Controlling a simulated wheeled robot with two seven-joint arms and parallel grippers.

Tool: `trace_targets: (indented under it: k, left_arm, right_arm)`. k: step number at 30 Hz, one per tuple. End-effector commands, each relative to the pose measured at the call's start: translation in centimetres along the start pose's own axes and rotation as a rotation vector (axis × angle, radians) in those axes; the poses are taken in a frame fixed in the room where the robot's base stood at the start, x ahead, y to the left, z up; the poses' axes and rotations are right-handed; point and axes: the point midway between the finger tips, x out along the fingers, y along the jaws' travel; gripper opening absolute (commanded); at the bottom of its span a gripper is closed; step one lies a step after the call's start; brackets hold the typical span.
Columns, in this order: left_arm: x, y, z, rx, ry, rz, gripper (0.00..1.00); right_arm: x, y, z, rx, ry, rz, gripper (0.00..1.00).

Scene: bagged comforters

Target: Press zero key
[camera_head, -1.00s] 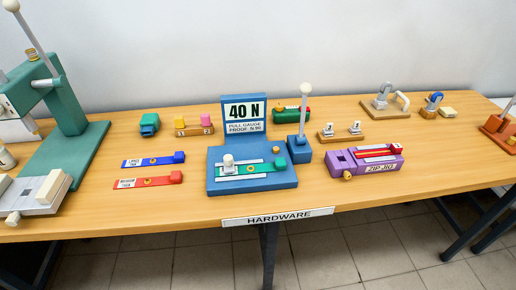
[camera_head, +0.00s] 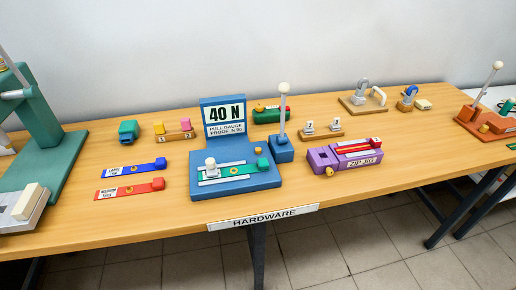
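The blue pull gauge (camera_head: 235,184) stands at the middle of the table. Its upright sign (camera_head: 224,115) reads "40 N" and "PULL GAUGE PROOF N 90". A green strip (camera_head: 238,171) lies on its base, with a white knob (camera_head: 211,163) at the left end and a green block (camera_head: 262,163) at the right. A small yellow button (camera_head: 258,150) sits on the base near the sign. No key marked zero can be read, so I cannot tell which part it is. Neither gripper is in view.
A lever with a white ball (camera_head: 284,88) rises beside the gauge. A purple zip jig (camera_head: 345,155) is to its right; blue (camera_head: 137,166) and red (camera_head: 130,189) strips lie left. A green press (camera_head: 45,130) stands far left.

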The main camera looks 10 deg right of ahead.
Motion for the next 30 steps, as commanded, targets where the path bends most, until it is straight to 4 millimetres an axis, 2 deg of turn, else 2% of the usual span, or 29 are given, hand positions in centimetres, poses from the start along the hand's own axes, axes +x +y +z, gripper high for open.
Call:
trace_targets:
  k: [1, 6, 8, 30]
  left_arm:
    - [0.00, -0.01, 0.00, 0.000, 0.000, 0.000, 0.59]
    - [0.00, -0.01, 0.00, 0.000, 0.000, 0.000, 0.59]
    - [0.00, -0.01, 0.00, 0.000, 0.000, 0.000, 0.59]
    - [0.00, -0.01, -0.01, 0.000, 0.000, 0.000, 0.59]
  right_arm:
    - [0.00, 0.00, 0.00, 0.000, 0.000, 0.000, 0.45]
    - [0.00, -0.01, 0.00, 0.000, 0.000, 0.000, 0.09]
    - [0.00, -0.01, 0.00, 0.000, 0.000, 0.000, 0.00]
    - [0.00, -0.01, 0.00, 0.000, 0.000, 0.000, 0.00]
